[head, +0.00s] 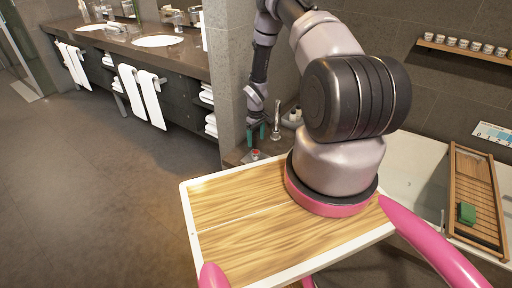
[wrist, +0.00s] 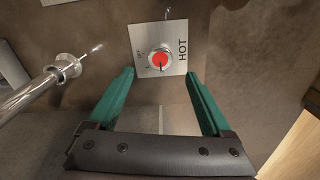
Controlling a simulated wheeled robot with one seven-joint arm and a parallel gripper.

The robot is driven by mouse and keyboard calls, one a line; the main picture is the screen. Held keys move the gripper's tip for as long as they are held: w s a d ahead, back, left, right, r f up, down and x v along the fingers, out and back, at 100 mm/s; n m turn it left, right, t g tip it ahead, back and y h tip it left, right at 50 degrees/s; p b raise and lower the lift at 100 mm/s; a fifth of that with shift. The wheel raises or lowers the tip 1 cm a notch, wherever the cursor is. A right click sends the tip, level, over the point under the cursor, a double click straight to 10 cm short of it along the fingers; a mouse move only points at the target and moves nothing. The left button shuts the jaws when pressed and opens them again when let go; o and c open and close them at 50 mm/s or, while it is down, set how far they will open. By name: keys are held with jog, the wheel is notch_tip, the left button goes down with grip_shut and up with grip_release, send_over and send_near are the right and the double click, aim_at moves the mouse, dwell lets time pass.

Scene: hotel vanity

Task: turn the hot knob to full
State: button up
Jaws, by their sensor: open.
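The hot knob (wrist: 160,59) has a red cap and a metal rim. It sits on a pale square plate (wrist: 176,36) marked HOT, with small lettering at its left that is hard to read. A thin dark mark shows at the knob's lower edge in the wrist view. My gripper (wrist: 160,73) is open, its two green fingers on either side of the knob, apart from it in the picture. In the head view the red knob (head: 255,153) lies on the counter corner just below my gripper (head: 257,132). The exact height gap is unclear.
A chrome spout (wrist: 40,92) lies left of my fingers in the wrist view; the tap (head: 276,118) stands right of my gripper in the head view. A grey pillar (head: 229,80) rises close on the left. The bathtub (head: 420,160) holds a wooden rack (head: 473,195).

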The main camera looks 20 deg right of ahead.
jog(key=shift+r, duration=1.55)
notch_tip(320, 180, up, 38)
jog(key=s+a+m+t, duration=0.1)
jog(key=a+m+t, duration=0.1)
jog(key=m+t, duration=0.15)
jog(key=s+a+r+m+t, duration=0.1)
jog(key=s+a+r+m, duration=0.25)
jog(key=s+r, duration=1.05)
jog(key=s+a+r+t+y, duration=0.1)
jog(key=s+a+r, duration=0.1)
jog(key=s, duration=0.5)
jog(key=s+a+r+m+t+y, duration=0.1)
jog(key=s+a+r, duration=0.1)
jog(key=s+r, duration=0.3)
jog(key=shift+s+r+m, duration=0.25)
jog(key=shift+s+m, duration=0.05)
jog(key=shift+s, duration=0.9)
jog(key=shift+s+a+t, duration=0.1)
jog(key=shift+a+t, duration=0.05)
jog(key=shift+t, duration=0.2)
jog(key=shift+c, duration=0.3)
